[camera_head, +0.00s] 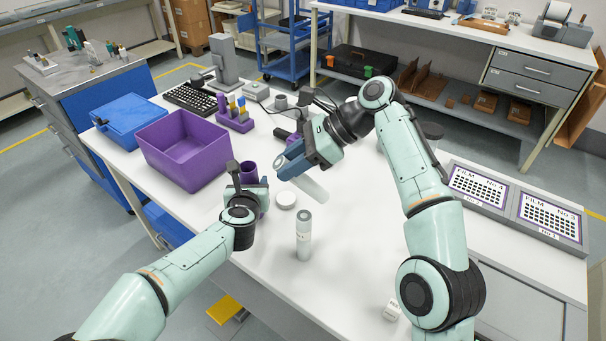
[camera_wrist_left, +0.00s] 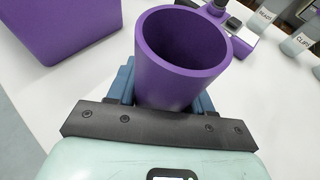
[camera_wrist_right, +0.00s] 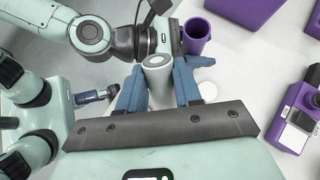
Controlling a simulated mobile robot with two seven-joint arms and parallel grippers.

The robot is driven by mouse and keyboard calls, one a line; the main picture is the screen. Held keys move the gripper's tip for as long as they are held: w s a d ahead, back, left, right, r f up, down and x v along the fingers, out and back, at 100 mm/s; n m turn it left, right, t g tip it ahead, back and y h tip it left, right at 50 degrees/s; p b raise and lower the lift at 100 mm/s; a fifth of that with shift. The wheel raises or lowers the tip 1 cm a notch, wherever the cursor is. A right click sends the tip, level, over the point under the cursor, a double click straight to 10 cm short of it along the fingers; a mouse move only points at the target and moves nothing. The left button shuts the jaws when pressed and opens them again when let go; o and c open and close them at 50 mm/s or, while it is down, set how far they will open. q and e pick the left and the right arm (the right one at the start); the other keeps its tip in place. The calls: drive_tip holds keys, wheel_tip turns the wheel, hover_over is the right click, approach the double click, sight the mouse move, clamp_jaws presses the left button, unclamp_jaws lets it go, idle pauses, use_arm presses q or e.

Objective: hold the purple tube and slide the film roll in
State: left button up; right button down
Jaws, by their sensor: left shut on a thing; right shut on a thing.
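The purple tube (camera_head: 249,171) is upright and open at the top; my left gripper (camera_head: 247,188) is shut around it. In the left wrist view the purple tube (camera_wrist_left: 182,88) looks empty. My right gripper (camera_head: 292,163) is shut on a pale cylindrical film roll (camera_head: 313,188), which hangs tilted above the table, to the right of the tube and apart from it. In the right wrist view the film roll (camera_wrist_right: 158,75) sits between the blue fingers, its round grey end showing. There the purple tube (camera_wrist_right: 196,37) stands just beyond it.
A purple bin (camera_head: 183,150), a blue case (camera_head: 128,121) and a keyboard (camera_head: 190,99) lie behind left. The table's front right is mostly clear, with a small white block (camera_head: 392,310).

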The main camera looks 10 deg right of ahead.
drive_tip(key=w+a+r+m+t+y, duration=0.25)
drive_tip(key=a+r+m+t, duration=0.2)
drive_tip(key=r, duration=0.25)
drive_tip(key=w+a+r+m+t+y, duration=0.1)
drive_tip(key=w+a+r+m+t, duration=0.25)
drive_tip(key=r+t, duration=0.35)
wheel_tip(320, 180, down, 16)
drive_tip(key=n, duration=0.1)
drive_tip(key=shift+w+d+g, duration=0.35)
drive_tip(key=shift+d+g, duration=0.05)
drive_tip(key=shift+g, duration=0.05)
idle(0.7)
drive_tip(key=shift+f, duration=0.1)
drive_tip(key=c, duration=0.8)
unclamp_jaws()
drive_tip(key=shift+o, duration=0.6)
drive_tip(key=shift+a, duration=0.1)
use_arm(q)
drive_tip(key=shift+d, duration=0.1)
use_arm(e)
drive_tip(key=shift+s, duration=0.1)
